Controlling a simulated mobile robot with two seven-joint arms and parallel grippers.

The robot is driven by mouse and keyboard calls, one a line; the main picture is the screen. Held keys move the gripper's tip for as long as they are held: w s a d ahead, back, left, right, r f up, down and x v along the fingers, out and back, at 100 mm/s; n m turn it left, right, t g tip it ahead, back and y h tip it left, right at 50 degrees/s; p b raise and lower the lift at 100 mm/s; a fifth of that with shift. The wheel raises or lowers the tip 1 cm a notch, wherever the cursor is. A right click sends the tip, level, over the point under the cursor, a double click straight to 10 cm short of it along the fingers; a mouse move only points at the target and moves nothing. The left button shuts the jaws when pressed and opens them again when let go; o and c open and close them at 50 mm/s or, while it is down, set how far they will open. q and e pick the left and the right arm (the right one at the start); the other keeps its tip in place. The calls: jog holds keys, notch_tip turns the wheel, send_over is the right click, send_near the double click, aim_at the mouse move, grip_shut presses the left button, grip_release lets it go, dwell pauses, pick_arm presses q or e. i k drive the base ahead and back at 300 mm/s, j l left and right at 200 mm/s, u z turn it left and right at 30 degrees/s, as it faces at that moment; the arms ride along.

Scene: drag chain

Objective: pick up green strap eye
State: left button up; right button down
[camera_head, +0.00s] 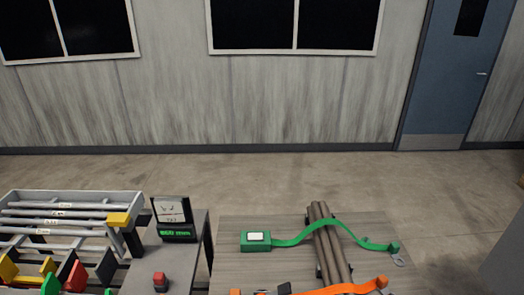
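A green strap (340,224) lies over a bundle of brown pipes (329,244) on the grey wooden table (230,275). A green box with a white label (257,240) is at the strap's left end. At its right end is a small green block (393,247), near the table's right edge. A small grey metal piece (399,260), apparently the strap's eye, lies just below that block. It is too small to tell its exact shape. Neither of my grippers is in view.
An orange strap (345,288) crosses the table's front, cut off by the frame's bottom. Open floor (250,180) lies behind.

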aim_at(394, 248)
jog(key=z, duration=1.25)
